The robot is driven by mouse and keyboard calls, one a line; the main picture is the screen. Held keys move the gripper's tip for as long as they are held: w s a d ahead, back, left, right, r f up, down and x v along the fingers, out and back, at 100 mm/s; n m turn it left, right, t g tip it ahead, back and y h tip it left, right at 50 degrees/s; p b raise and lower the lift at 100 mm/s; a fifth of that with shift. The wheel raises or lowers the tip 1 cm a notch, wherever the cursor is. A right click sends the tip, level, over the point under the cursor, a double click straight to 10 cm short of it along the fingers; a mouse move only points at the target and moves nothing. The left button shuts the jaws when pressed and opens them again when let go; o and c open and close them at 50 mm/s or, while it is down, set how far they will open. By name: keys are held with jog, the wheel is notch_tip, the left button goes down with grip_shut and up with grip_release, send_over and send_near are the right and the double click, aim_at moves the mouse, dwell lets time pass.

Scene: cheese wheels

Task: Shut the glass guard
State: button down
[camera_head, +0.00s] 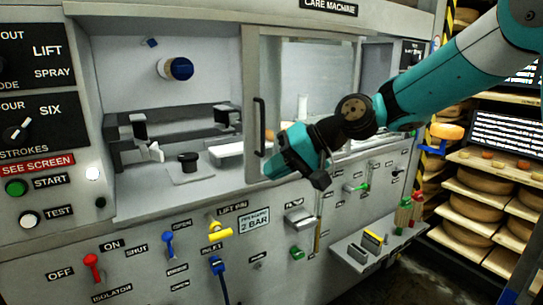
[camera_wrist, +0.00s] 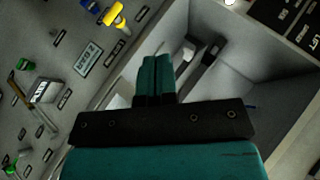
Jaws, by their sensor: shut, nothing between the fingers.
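The glass guard (camera_head: 310,70) is a clear panel in a pale frame on the machine's front. It stands over the right part of the bay, and the left part is uncovered. Its black upright handle (camera_head: 259,125) is on the frame's left side. My gripper (camera_head: 270,171) is just below and right of the handle in the head view, pointing left, close to the frame's lower part. Whether it touches the frame I cannot tell. In the wrist view my gripper's teal fingers (camera_wrist: 156,65) are together with nothing between them. The handle is not clearly seen there.
The open bay holds a blue-ended knob (camera_head: 181,68), metal brackets (camera_head: 140,127) and a black knob on a plate (camera_head: 188,160). Cheese shelves (camera_head: 480,187) stand at the right.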

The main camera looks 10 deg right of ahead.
jog(key=w+d+f+m+t+y, duration=0.2)
jog(key=w+d+m+t, duration=0.15)
jog(key=w+d, duration=0.6)
jog(key=m+t+y, duration=0.2)
jog(key=m+t, duration=0.1)
jog(key=m, duration=0.2)
send_near(274, 151)
jog(key=a+r, duration=0.2)
jog(key=a, duration=0.4)
jog(key=shift+s+a+r+p, duration=0.1)
jog(key=shift+s+a+p, duration=0.1)
jog(key=shift+a+p, duration=0.45)
jog(key=shift+s+a+r+p, duration=0.1)
jog(key=shift+s+a+p, duration=0.15)
jog(key=shift+a, duration=0.8)
jog(key=shift+a, duration=0.1)
